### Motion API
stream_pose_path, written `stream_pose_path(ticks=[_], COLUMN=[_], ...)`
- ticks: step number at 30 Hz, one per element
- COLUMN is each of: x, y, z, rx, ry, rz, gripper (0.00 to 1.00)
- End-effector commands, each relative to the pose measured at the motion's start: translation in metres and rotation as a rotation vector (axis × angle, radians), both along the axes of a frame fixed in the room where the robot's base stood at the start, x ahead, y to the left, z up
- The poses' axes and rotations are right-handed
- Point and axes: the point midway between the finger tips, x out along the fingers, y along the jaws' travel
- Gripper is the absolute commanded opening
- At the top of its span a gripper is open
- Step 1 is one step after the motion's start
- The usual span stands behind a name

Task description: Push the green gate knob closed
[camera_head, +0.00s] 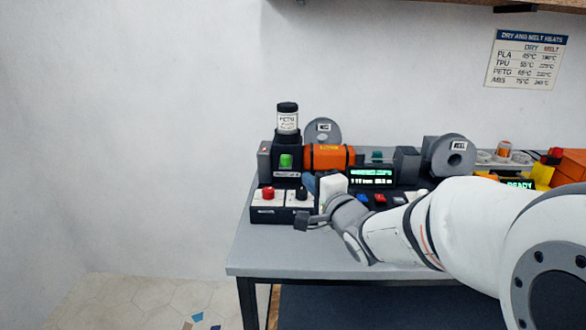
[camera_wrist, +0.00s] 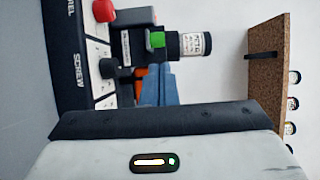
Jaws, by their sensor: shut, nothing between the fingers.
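The green gate knob (camera_head: 286,160) sits on the front of a black hopper stand (camera_head: 287,141), under a white jar labelled PETG (camera_head: 288,122). The knob also shows in the sideways wrist view as a green block (camera_wrist: 157,40) beside the jar (camera_wrist: 194,44). My gripper (camera_head: 303,222) is shut and empty.
A control box (camera_head: 268,214) with a red knob (camera_head: 268,193) and a black knob (camera_head: 301,193) stands below the hopper. An orange cylinder (camera_head: 328,157) and grey spool (camera_head: 322,132) are to its right. A display (camera_head: 372,177) stands further right. Free table (camera_head: 270,255) lies in front.

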Motion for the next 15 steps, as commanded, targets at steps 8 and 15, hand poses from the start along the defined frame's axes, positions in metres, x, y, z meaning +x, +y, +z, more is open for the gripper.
stream_pose_path(ticks=[8, 15], x=[0.054, 0.080], y=[0.026, 0.037], z=[-0.003, -0.002], rx=[-0.002, -0.004], ry=[0.001, 0.001], rz=[0.001, -0.001], gripper=[0.00, 0.00])
